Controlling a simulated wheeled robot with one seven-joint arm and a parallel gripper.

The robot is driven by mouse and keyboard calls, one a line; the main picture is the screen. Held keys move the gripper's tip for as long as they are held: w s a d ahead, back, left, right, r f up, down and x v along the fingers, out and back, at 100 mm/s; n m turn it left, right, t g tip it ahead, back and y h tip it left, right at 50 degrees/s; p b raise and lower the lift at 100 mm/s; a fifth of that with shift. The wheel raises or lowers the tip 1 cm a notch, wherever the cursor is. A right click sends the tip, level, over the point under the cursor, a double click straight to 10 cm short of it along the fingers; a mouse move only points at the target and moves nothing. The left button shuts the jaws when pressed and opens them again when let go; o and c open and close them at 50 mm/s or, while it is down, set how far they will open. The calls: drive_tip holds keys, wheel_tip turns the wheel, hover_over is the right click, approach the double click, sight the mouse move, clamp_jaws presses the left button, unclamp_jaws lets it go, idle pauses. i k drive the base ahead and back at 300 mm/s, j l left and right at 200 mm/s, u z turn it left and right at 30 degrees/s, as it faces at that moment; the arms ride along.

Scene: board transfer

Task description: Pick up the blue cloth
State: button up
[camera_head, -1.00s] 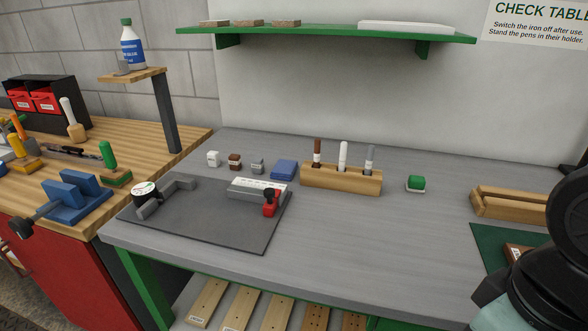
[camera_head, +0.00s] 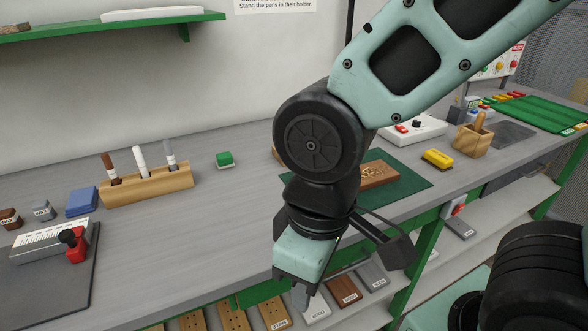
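The blue cloth (camera_head: 82,201) lies folded on the grey bench at the left, between a small grey block and the wooden pen holder. My gripper (camera_head: 300,296) hangs low at the bench's front edge, right of the cloth and well apart from it. Its fingertips point down and are small and partly hidden by the gripper body, so I cannot tell whether they are open or shut. I see nothing held in it.
The pen holder (camera_head: 148,190) with three pens stands right beside the cloth. The bench middle (camera_head: 215,225) is clear.

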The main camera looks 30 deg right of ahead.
sight(82, 201)
drive_tip(key=i+j+u, duration=0.1)
drive_tip(key=j, duration=0.25)
drive_tip(key=i+j+u, duration=0.1)
drive_tip(key=j, duration=0.25)
drive_tip(key=i+j+u, duration=0.1)
drive_tip(key=i+j, duration=0.35)
drive_tip(key=j, duration=0.2)
drive_tip(key=k+u, duration=0.05)
